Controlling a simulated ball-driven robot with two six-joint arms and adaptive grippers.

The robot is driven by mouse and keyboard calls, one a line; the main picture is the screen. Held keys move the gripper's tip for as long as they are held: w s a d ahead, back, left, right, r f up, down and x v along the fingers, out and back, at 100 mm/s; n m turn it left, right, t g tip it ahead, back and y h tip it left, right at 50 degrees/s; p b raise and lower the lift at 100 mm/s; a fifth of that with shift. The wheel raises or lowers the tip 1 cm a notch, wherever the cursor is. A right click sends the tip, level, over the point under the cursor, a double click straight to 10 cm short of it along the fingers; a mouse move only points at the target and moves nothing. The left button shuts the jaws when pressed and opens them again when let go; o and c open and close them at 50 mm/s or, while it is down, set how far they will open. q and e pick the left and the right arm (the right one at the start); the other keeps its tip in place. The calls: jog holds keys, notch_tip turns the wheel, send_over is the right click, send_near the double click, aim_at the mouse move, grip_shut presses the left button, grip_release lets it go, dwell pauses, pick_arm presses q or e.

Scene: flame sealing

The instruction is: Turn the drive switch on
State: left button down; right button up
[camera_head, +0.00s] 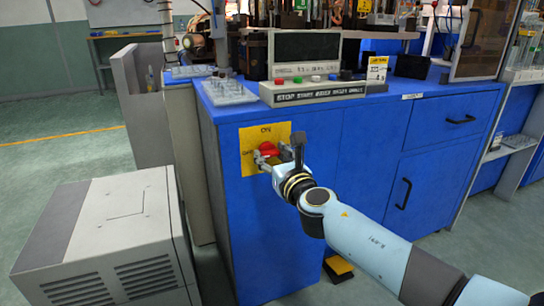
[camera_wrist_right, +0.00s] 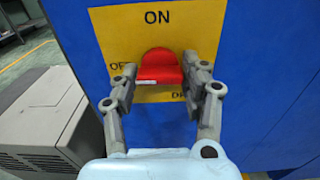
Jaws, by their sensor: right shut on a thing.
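The drive switch is a red knob (camera_head: 267,149) on a yellow plate (camera_head: 248,139) on the side of the blue cabinet. In the right wrist view the knob (camera_wrist_right: 160,66) sits below the word ON on the plate (camera_wrist_right: 205,22), with partly covered lettering at left and lower right. My right gripper (camera_head: 270,157) is at the plate and shut on the knob, one finger on each side, as the right wrist view (camera_wrist_right: 162,75) also shows. The fingers hide part of the knob and lettering; I cannot tell which setting it points to. My left gripper is not in view.
A grey vented box (camera_head: 107,230) stands on the floor left of the blue cabinet (camera_head: 365,160). On the cabinet top are a control panel with coloured buttons (camera_head: 312,90) and a clear rack (camera_head: 228,92). Open floor lies at the far left.

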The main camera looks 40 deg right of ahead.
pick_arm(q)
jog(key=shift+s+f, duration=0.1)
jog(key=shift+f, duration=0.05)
pick_arm(e)
jog(key=shift+m, duration=0.4)
jog(key=shift+f+m+b, duration=0.1)
jog(key=shift+m+b, duration=0.3)
jog(key=shift+m, duration=0.2)
pick_arm(q)
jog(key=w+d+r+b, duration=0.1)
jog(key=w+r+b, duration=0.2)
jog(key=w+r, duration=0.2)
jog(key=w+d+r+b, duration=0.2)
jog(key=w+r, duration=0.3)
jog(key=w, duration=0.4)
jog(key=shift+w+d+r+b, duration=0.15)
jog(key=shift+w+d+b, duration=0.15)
jog(key=shift+b, duration=0.15)
pick_arm(e)
jog(key=shift+m, duration=8)
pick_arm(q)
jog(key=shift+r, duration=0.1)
pick_arm(e)
jog(key=o, duration=1.2)
jog(key=shift+c, duration=0.2)
jog(key=shift+s, duration=0.1)
